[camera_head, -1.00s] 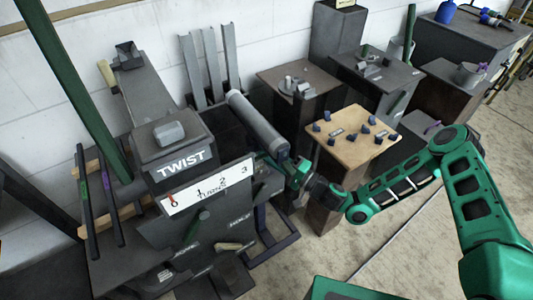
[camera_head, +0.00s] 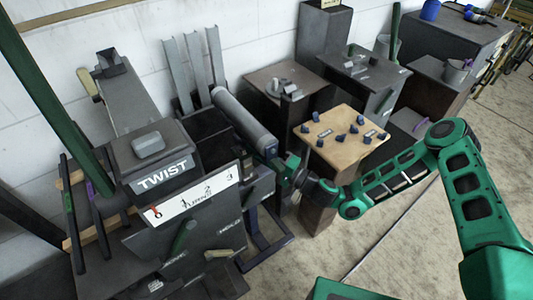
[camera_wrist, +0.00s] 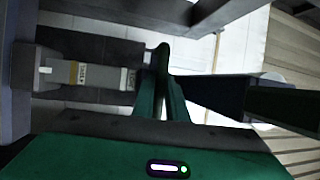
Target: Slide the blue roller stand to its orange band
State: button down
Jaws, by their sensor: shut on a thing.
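The roller stand has a long grey roller (camera_head: 240,118) with a blue near end and a dark blue base frame (camera_head: 268,245) below. My gripper (camera_head: 283,165) is at the roller's near end, shut on a part of the stand that it largely hides. In the wrist view my green fingers (camera_wrist: 165,95) are close together around a dark narrow part; exactly which part is unclear. A grey bar with a yellowish-orange band (camera_wrist: 75,73) and a small label lies to their left. I cannot make out an orange band in the head view.
A grey TWIST box (camera_head: 155,155) and a white numbered board (camera_head: 195,200) stand close left of the roller. A wooden-topped pedestal (camera_head: 345,150) with small dark pieces is close right of my gripper. Clear floor (camera_head: 395,245) lies at the lower right.

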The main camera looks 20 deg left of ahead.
notch_tip(320, 180, up, 8)
jog(key=shift+w+f, duration=0.15)
jog(key=shift+f, duration=0.05)
jog(key=c, duration=1.8)
grip_release()
jog(key=shift+o, duration=0.2)
jog(key=shift+f, duration=0.1)
jog(key=shift+d, duration=0.2)
jog(key=v, duration=1)
jog(key=shift+d, duration=0.2)
jog(key=shift+f, duration=0.1)
